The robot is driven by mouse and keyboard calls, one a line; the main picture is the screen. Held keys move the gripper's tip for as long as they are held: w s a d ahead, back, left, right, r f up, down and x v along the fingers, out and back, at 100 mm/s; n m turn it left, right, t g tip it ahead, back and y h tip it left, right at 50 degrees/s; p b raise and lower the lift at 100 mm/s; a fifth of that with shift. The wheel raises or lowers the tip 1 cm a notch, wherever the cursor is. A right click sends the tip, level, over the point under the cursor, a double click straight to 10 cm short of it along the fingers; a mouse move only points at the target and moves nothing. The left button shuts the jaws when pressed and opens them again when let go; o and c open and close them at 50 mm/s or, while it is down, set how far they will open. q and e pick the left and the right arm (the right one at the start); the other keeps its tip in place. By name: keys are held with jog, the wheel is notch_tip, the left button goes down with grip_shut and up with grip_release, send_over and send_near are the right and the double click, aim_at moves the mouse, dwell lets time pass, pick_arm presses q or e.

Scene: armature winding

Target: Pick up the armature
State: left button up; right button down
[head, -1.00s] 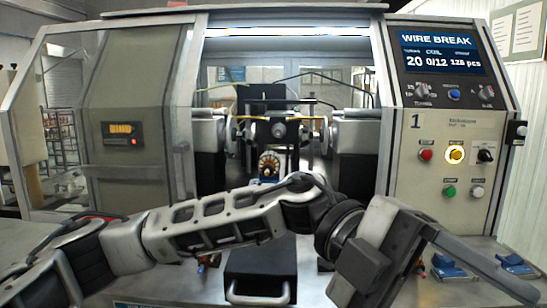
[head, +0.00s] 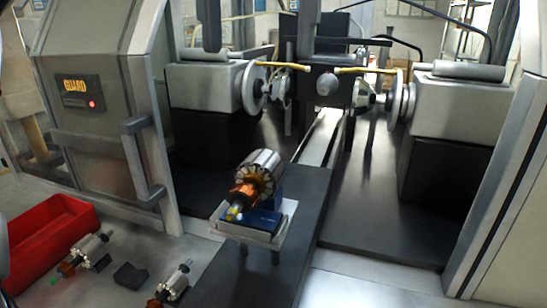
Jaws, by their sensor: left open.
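An armature (head: 260,170) with a silver laminated core, copper commutator and shaft end lies tilted on a small cradle (head: 245,235) on the dark slide plate, near the centre of the head view. Two more armatures lie at the lower left: one (head: 90,248) beside the red bin, the other (head: 175,283) nearer the front. Only a thin grey sliver at the far left edge seems to belong to my left gripper (head: 3,255), well away from the centre armature. Its fingers are hardly visible, and I see nothing held. My right gripper is not in view.
The red bin (head: 47,243) stands at the left. A small dark block (head: 131,275) lies between the loose armatures. The guard door (head: 100,110) with its handle rises at left. Machine housings (head: 450,110) flank the slide plate (head: 250,280). The space above the cradle is clear.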

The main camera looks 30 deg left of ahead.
pick_arm(q)
send_over(259, 156)
jog(key=f, duration=0.5)
jog(key=s+f, duration=0.1)
jog(key=f, duration=0.2)
jog(key=shift+d+f, duration=0.2)
jog(key=shift+w+a+f+b, duration=0.1)
jog(key=shift+w+f+b, duration=0.1)
jog(key=shift+f, duration=0.85)
jog(key=shift+w+f+b, duration=0.1)
jog(key=shift+f+b, duration=0.1)
jog(key=shift+f, duration=0.8)
jog(key=shift+w+a+f+b, duration=0.1)
jog(key=shift+w+f+b, duration=0.1)
jog(key=shift+f, duration=0.85)
jog(key=c, duration=1.2)
jog(key=shift+c, duration=0.4)
jog(key=shift+r, duration=0.2)
